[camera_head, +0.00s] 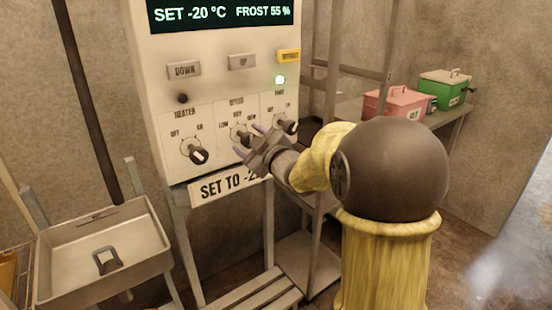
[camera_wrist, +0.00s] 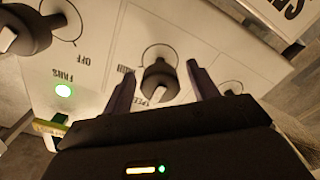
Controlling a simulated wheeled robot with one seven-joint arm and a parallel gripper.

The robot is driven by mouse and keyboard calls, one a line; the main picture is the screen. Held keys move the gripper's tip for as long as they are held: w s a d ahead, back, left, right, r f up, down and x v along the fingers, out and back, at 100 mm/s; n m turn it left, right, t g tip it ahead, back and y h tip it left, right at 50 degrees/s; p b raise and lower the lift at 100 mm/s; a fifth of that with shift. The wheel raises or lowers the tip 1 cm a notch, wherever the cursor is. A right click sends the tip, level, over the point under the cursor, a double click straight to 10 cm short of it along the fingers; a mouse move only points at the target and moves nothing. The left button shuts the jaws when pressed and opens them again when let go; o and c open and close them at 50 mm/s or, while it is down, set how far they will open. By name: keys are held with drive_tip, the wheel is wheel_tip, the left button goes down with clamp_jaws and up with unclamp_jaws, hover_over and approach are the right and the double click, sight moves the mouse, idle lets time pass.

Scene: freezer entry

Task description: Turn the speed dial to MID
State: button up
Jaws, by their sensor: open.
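The white control panel (camera_head: 215,95) carries a row of dark dials. The speed dial (camera_head: 237,133) is the middle one, under the labels LOW, MID and a third I cannot read. My gripper (camera_head: 250,141) is in front of it, open, and partly covers it. In the wrist view the speed dial (camera_wrist: 160,82) sits between the two spread fingers of my gripper (camera_wrist: 160,68), with a gap on either side. Its pale pointer shows there, but I cannot tell which label it points at.
The heater dial (camera_head: 195,152) is left of the speed dial; the fans dial (camera_head: 287,126) is close on its right, near my gripper. A green lamp (camera_head: 280,79) is lit above. A metal sink (camera_head: 105,250) stands lower left; red (camera_head: 396,104) and green (camera_head: 446,88) boxes sit right.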

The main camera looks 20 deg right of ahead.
drive_tip(key=v, duration=1.5)
drive_tip(key=shift+s, duration=0.15)
wheel_tip(320, 180, down, 13)
drive_tip(key=s+d+m+g+h, duration=0.1)
drive_tip(key=m+g+h, duration=0.5)
drive_tip(key=m, duration=0.1)
drive_tip(key=s+a+f+m+g, duration=0.25)
drive_tip(key=s+f+g, duration=0.2)
drive_tip(key=s, duration=0.25)
drive_tip(key=s+a+f+m+g, duration=0.2)
drive_tip(key=s+a+f+g, duration=0.2)
drive_tip(key=s+f, duration=0.2)
drive_tip(key=w+p+v, duration=0.2)
drive_tip(key=p+v, duration=0.9)
drive_tip(key=w+r+p+v, duration=0.1)
drive_tip(key=w+p+v, duration=0.2)
drive_tip(key=p+v, duration=0.8)
drive_tip(key=shift+d+p, duration=0.55)
drive_tip(key=shift+d, duration=0.1)
drive_tip(key=shift+s, duration=0.1)
